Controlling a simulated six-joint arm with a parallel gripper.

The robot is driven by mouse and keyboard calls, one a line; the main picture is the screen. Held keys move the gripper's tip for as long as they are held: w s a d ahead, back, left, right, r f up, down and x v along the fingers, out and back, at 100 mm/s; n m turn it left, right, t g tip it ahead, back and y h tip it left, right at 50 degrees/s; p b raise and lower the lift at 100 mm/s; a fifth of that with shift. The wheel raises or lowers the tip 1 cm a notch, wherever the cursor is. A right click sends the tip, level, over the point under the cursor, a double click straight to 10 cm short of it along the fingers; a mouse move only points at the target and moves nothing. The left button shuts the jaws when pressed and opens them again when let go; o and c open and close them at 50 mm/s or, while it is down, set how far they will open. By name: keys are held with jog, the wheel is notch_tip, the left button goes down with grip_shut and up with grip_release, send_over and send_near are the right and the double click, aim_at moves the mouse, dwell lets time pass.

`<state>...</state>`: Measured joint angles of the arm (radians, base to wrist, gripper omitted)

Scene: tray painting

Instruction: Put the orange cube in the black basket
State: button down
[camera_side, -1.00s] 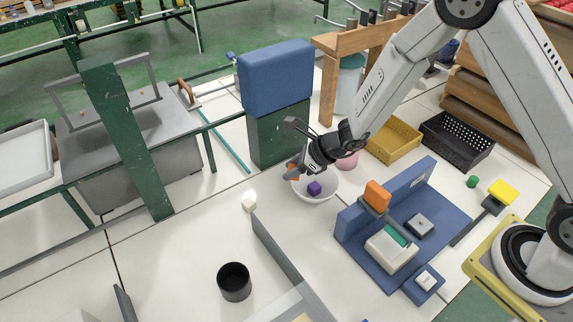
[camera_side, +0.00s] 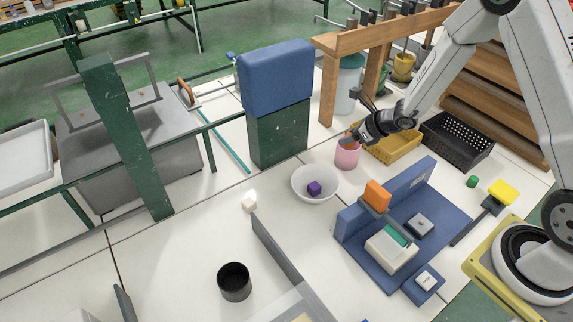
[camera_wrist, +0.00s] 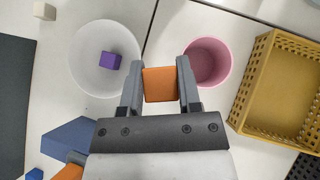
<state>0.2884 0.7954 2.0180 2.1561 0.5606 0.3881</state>
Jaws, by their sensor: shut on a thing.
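My gripper (camera_side: 352,137) is shut on the orange cube (camera_wrist: 160,85), which sits between both fingers in the wrist view. In the side view the gripper is above the pink cup (camera_side: 347,154), and only a bit of the cube shows. The black basket (camera_side: 458,141) is a perforated crate to the right of the gripper, beyond the yellow basket (camera_side: 395,143). Only a corner of the black basket (camera_wrist: 304,168) shows at the lower right of the wrist view. I see nothing inside it.
A white bowl (camera_side: 325,193) with a purple cube (camera_side: 314,188) stands left of the pink cup. A blue stand (camera_side: 425,243) with another orange block (camera_side: 377,196) is in front. A wooden rack (camera_side: 330,88) rises behind the baskets.

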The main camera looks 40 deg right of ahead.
jog(key=s+d+m+h, duration=0.2)
jog(key=s+d, duration=0.4)
jog(key=d, duration=0.4)
jog(key=s+d+m+h, duration=0.2)
jog(key=s+d+m, duration=0.2)
jog(key=s+d, duration=0.3)
jog(key=s+d+m+h, duration=0.2)
jog(key=s+d, duration=0.4)
jog(key=d, duration=0.8)
jog(key=shift+s+d+r+m+h, duration=0.15)
jog(key=shift+d+r+m+h, duration=0.1)
jog(key=shift+m+h, duration=0.2)
send_near(447, 135)
jog(key=w+a, duration=0.1)
jog(key=w, duration=0.1)
jog(key=w+a, duration=0.1)
jog(key=w, duration=0.1)
jog(key=shift+a+r, duration=0.35)
jog(key=shift+w+d+f, duration=0.35)
jog(key=shift+f, duration=0.15)
jog(key=shift+w+d+f, duration=0.1)
jog(key=shift+w+f, duration=0.05)
jog(key=shift+f, duration=1.65)
